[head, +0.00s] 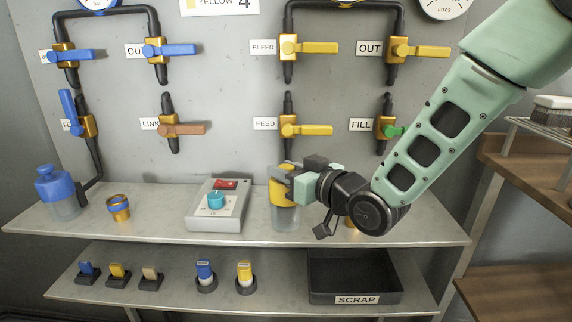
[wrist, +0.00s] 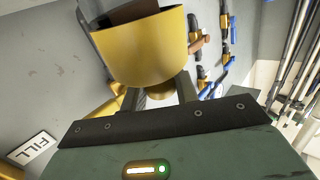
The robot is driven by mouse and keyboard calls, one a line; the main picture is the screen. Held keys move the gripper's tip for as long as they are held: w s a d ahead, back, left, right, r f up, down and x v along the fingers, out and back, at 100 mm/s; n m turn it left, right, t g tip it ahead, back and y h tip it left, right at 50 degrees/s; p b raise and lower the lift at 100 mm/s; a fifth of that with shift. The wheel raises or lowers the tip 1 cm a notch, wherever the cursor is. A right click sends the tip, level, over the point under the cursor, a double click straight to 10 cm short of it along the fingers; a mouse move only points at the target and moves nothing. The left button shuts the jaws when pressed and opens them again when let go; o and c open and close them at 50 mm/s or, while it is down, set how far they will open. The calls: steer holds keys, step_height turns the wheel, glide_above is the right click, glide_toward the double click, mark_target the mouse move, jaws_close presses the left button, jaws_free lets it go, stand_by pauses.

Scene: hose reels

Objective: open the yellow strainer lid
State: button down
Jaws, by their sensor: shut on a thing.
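The yellow strainer stands on the upper shelf, with its yellow lid (head: 283,193) above a clear bowl (head: 285,219). My gripper (head: 292,172) is at the lid's upper right and hides part of it. In the wrist view, a large yellow round part (wrist: 145,50) fills the top, with a brown and dark area at its upper edge. My gripper's fingers (wrist: 160,96) are shut on a small yellow part just below it, which looks like the lid's knob. I cannot tell whether the lid is seated or turned on the bowl.
A grey control box (head: 217,203) with a teal knob stands left of the strainer. A blue strainer (head: 55,187) and a blue-and-gold ring (head: 118,207) are further left. Yellow-handled valves (head: 310,130) hang just above. A black scrap tray (head: 354,298) is on the lower shelf.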

steer(key=w+r+m+g+p, duration=0.1)
steer(key=p, duration=0.4)
steer(key=shift+w+d+r+m+g+h, duration=0.1)
steer(key=shift+w+r+m+g+h, duration=0.2)
steer(key=shift+w+r+h, duration=0.1)
steer(key=w+m+g+p, duration=0.1)
steer(key=w+g+p, duration=0.1)
steer(key=p, duration=0.5)
steer(key=shift+w+r+m+h, duration=0.1)
steer(key=shift+m+h, duration=0.2)
steer(key=shift+h, duration=0.1)
steer(key=shift+w+f+m+g+h+p, duration=0.15)
steer(key=shift+w+f+m+g+p, duration=0.25)
steer(key=shift+p, duration=1.15)
steer(key=shift+w+f+m+g+h+p, duration=0.1)
steer(key=shift+w+m+g+p, duration=0.35)
steer(key=shift+p, duration=1.05)
steer(key=shift+w+f+m+g+h+p, duration=0.2)
steer(key=shift+w+g+p, duration=0.45)
steer(key=shift+p, duration=0.9)
steer(key=shift+s+f, duration=0.1)
steer(key=shift+s, duration=0.05)
steer(key=c, duration=1.1)
jaws_free()
